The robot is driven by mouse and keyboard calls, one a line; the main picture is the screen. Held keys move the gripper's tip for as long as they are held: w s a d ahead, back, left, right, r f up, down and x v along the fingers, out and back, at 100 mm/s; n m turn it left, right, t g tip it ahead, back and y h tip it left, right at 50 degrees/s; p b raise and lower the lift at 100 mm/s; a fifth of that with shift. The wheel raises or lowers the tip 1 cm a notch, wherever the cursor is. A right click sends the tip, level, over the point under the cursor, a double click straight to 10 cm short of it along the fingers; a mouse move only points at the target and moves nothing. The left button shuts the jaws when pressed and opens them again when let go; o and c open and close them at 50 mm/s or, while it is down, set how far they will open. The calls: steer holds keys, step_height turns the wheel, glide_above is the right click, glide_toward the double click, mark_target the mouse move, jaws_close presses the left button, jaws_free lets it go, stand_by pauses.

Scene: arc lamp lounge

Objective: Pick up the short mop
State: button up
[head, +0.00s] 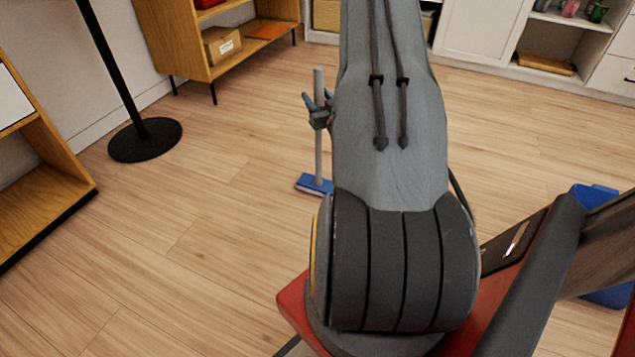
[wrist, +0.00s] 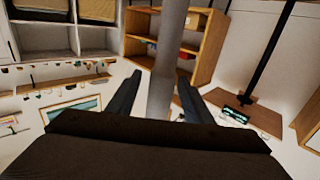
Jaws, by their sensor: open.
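The short mop stands upright on the wood floor in the head view, with a thin grey pole (head: 319,150) and a flat blue head (head: 313,184). My gripper (head: 317,98) is at the upper part of the pole, with its dark fingers spread. In the wrist view the grey pole (wrist: 167,60) runs up between the two fingers of my open gripper (wrist: 160,78). The fingers stand to either side of the pole, and I see a gap on both sides. The mop's head is hidden in the wrist view.
A black lamp stand base (head: 145,140) is on the floor to the left. A wooden shelf (head: 215,40) with a box stands behind. White cabinets (head: 485,35) line the back. A blue bin (head: 595,200) is at the right. The floor around the mop is clear.

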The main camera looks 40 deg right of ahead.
steer(key=shift+b+x, duration=0.3)
steer(key=shift+x, duration=0.8)
steer(key=c, duration=1.1)
